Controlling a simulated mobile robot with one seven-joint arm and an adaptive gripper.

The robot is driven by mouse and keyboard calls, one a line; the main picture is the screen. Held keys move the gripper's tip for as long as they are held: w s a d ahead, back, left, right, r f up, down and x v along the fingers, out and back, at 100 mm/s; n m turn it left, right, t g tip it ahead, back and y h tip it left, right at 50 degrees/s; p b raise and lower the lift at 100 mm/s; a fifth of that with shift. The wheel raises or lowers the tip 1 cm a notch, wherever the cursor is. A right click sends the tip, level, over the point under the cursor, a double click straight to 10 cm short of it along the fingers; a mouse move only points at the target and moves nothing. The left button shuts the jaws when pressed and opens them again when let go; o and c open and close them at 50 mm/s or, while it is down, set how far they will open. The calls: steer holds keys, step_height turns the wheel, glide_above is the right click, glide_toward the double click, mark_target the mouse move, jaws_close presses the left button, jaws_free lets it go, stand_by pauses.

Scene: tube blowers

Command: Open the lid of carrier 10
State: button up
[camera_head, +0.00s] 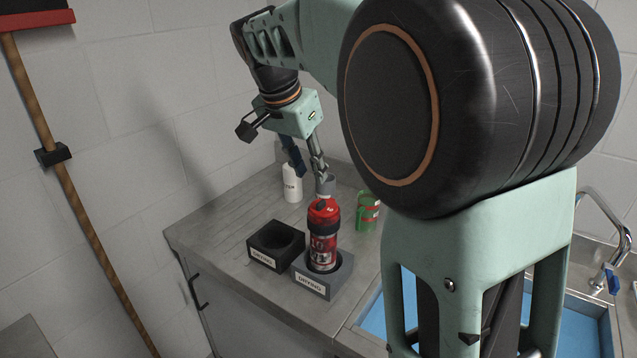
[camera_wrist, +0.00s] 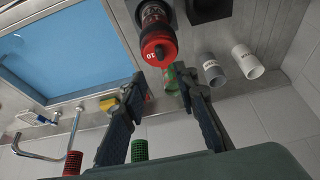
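Carrier 10 (camera_head: 323,252) is a red cylinder with a dark band and a red upper end. It stands upright in a grey block labelled DRYING (camera_head: 312,287) on the counter. In the wrist view its red end (camera_wrist: 158,48), marked 10, lies just beyond my fingertips; its lid looks shut. My gripper (camera_head: 311,176) is above the carrier in the head view. In the wrist view my gripper (camera_wrist: 160,86) has its fingers wide apart, with nothing held between them.
An empty black block (camera_head: 262,258) stands left of the grey one. A blue sink (camera_wrist: 65,50) and tap (camera_head: 605,220) lie to the right. A wall bounds the back.

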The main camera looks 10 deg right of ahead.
mark_target(321, 202)
steer(key=x, duration=1)
steer(key=shift+p, duration=0.3)
steer(key=shift+c, duration=0.7)
jaws_close()
